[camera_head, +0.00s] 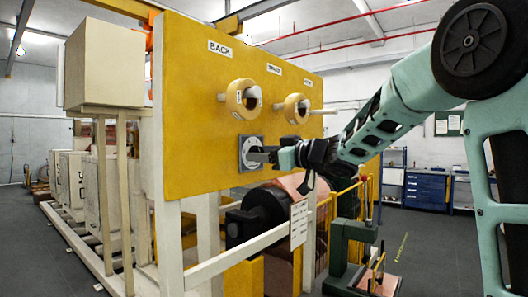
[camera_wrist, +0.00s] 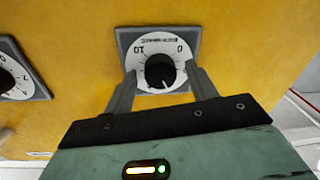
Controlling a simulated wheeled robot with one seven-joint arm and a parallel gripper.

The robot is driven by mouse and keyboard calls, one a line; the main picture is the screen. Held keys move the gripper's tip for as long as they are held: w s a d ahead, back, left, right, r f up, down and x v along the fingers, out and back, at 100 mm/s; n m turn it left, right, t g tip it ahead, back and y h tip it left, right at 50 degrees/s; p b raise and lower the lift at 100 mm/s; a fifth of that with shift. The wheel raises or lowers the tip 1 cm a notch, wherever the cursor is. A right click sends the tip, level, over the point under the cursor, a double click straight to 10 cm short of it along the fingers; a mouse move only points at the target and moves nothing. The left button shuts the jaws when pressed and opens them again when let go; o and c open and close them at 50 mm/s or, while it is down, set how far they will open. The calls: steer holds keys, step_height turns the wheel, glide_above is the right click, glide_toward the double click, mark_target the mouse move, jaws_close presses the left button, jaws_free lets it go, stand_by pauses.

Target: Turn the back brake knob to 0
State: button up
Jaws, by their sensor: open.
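The back brake knob (camera_wrist: 160,72) is a black round knob on a white dial in a grey square plate on the yellow panel. The dial appears upside down in the wrist view, with 10 at upper left and 0 at upper right. A white pointer mark shows at the knob's lower edge, away from the 0. In the head view its grey plate (camera_head: 243,150) sits below the BACK label, with the knob largely hidden by my gripper (camera_head: 265,157). In the wrist view my gripper (camera_wrist: 160,88) is open, its fingers on either side of the knob; contact cannot be told.
A second dial (camera_wrist: 14,82) is at the left edge of the wrist view. Above the dials, two yellow rings (camera_head: 242,99) stick out from the yellow panel (camera_head: 200,130). A dark roller with copper foil (camera_head: 262,212) and a pale diagonal rail (camera_head: 235,258) lie below.

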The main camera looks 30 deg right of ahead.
steer(key=c, duration=1)
steer(key=shift+f+n+b, duration=0.1)
steer(key=shift+n+b, duration=0.25)
steer(key=shift+n, duration=0.15)
steer(key=n+b, duration=0.6)
steer(key=n, duration=0.4)
steer(key=n+h+b, duration=0.1)
steer(key=n+b, duration=0.6)
steer(key=n, duration=0.3)
steer(key=shift+a+h, duration=0.2)
steer(key=shift+h, duration=0.1)
